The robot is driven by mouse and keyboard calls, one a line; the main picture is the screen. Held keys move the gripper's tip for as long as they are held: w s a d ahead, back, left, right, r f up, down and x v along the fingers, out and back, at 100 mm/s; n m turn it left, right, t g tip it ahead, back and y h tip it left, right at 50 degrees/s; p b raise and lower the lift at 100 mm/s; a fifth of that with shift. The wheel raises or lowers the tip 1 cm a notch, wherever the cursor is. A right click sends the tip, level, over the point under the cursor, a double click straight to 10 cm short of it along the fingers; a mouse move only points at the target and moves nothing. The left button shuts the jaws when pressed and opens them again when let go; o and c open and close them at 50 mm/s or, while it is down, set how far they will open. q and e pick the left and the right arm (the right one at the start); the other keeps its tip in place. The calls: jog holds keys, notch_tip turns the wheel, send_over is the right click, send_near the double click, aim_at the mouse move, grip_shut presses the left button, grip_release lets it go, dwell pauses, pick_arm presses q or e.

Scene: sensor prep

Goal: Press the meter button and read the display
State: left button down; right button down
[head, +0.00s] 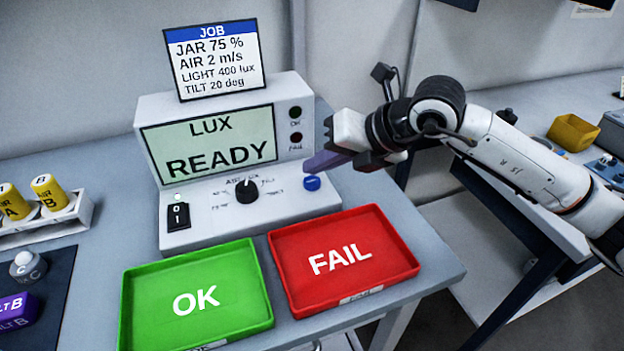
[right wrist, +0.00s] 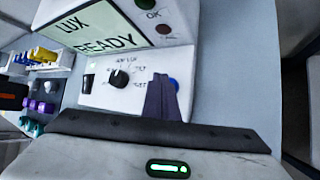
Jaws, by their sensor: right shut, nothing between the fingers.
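The meter (head: 290,92) stands on the grey bench, and its display (head: 210,145) reads "LUX" and "READY". The blue button (head: 312,183) is on the right of its sloping front panel. It also shows in the right wrist view (right wrist: 174,85), partly hidden by the fingers. My right gripper (head: 318,163) is shut and empty, its purple-grey fingertips close above and behind the button in the head view. I cannot tell whether they touch it. It also shows in the right wrist view (right wrist: 160,95). My left gripper is not in view.
A black selector knob (head: 246,191) and rocker switch (head: 178,217) are on the panel. A job card (head: 213,58) lists "LIGHT 400 lux". The green OK tray (head: 250,245) and red FAIL tray (head: 400,240) lie in front. Yellow AIR items (head: 48,192) stand left.

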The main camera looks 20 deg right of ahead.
aim_at(318, 184)
dwell(0.6)
jog(key=shift+f+b, duration=0.45)
jog(key=shift+b, duration=0.1)
jog(key=shift+f+b, duration=0.5)
jog(key=shift+b, duration=0.05)
dwell(0.5)
dwell(0.4)
jog(key=shift+r+p, duration=0.5)
jog(key=shift+r, duration=0.4)
jog(key=shift+r+p, duration=1.6)
jog(key=shift+r, duration=1)
